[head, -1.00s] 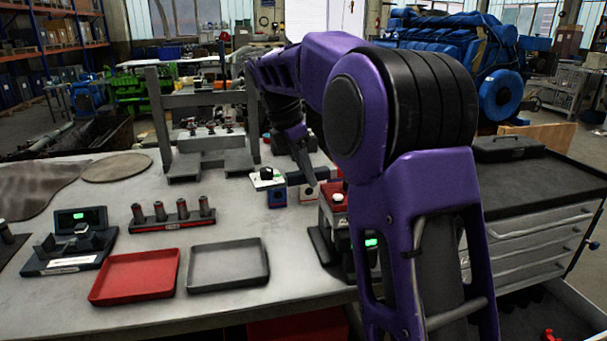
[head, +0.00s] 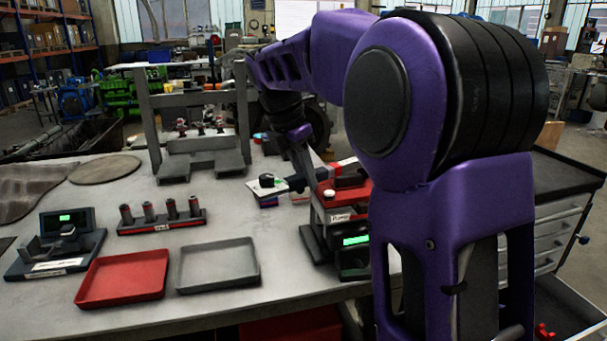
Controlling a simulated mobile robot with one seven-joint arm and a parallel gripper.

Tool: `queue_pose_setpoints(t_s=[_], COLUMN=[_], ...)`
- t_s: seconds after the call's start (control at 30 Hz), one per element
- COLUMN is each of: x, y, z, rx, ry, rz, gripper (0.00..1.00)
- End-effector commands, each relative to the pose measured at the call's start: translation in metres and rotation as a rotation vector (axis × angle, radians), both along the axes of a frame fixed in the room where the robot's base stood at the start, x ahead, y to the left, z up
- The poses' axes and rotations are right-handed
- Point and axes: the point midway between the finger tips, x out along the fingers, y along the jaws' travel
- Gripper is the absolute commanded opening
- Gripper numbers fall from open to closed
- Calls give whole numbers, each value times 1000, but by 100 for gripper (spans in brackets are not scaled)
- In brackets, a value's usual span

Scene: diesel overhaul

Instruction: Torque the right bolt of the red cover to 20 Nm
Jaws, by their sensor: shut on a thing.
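A small stand with a red top (head: 348,192) is at the middle right of the bench, partly behind my arm. It carries a white round knob (head: 328,194) and a white label, and a green display glows low on it. I cannot make out separate cover bolts. My gripper (head: 303,172) hangs just left of the red top. It is shut on a dark bar-like tool with a red band (head: 322,174), which looks like a torque wrench and lies nearly level above the stand. The fingertips are small and partly hidden.
A red tray (head: 122,276) and a grey tray (head: 218,264) lie at the front. A rack of several cylinders (head: 162,224) stands behind them, with a device with a green display (head: 58,246) at left. A grey frame (head: 202,162) stands at the back.

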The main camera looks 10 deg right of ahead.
Motion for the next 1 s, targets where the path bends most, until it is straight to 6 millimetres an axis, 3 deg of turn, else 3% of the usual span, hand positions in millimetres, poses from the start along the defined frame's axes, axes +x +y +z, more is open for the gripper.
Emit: queue_pose_setpoints(t_s=[0.27,1.0], x=[-23,-14], y=[-11,-5], z=[1,2], rx=[-2,0], ry=[-7,-8], rz=[154,162], gripper=[0,0])
